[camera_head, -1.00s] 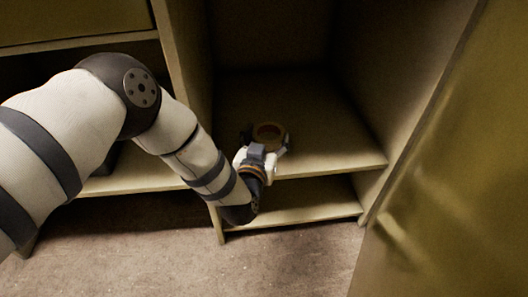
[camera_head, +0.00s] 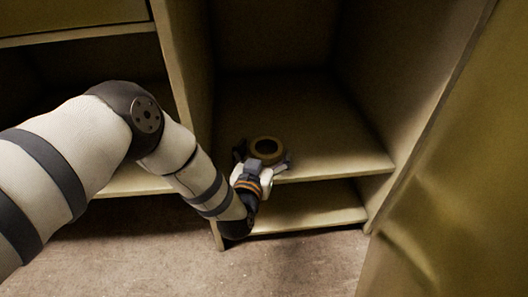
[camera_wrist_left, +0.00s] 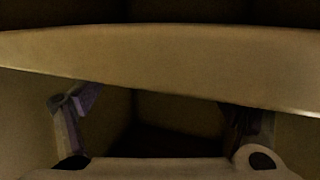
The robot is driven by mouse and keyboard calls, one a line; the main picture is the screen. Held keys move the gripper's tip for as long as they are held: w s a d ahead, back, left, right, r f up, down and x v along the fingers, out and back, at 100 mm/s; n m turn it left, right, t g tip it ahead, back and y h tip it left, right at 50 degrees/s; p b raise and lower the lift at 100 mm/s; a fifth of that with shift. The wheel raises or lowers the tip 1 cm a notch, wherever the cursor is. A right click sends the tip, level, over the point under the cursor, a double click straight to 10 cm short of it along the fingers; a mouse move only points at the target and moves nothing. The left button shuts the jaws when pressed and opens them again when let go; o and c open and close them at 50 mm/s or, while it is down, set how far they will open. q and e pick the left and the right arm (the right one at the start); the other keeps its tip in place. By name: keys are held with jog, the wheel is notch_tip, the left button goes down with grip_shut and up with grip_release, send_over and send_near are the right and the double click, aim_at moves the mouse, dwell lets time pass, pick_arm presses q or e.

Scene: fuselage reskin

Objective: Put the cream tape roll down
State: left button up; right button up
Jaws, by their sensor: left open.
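The tape roll (camera_head: 281,152), dull tan in the dim light, is near the front edge of the upper shelf (camera_head: 335,150) in the head view. It lies roughly flat, its dark hole facing up. My left gripper (camera_head: 263,158) is open at its near side, with a finger to the left and right. I cannot tell whether the fingers touch it or whether its underside rests on the board. In the left wrist view the two fingers stand apart below a wide tan band (camera_wrist_left: 160,60); I cannot tell if that is the roll or the shelf. My right gripper is not visible.
A lower shelf (camera_head: 315,206) sits under the upper one. Upright panels wall the compartment left and right. A large yellowish panel (camera_head: 435,210) stands at the right. The upper shelf is clear behind and right of the roll.

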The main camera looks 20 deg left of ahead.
pick_arm(q)
jog(key=shift+r, duration=0.3)
jog(key=s+r+p, duration=0.1)
jog(key=s+p, duration=0.4)
jog(key=s, duration=0.7)
jog(key=shift+d+r, duration=0.25)
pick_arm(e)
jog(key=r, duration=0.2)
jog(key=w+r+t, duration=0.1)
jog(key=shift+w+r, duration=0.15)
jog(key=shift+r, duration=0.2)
pick_arm(q)
jog(key=shift+w, duration=0.1)
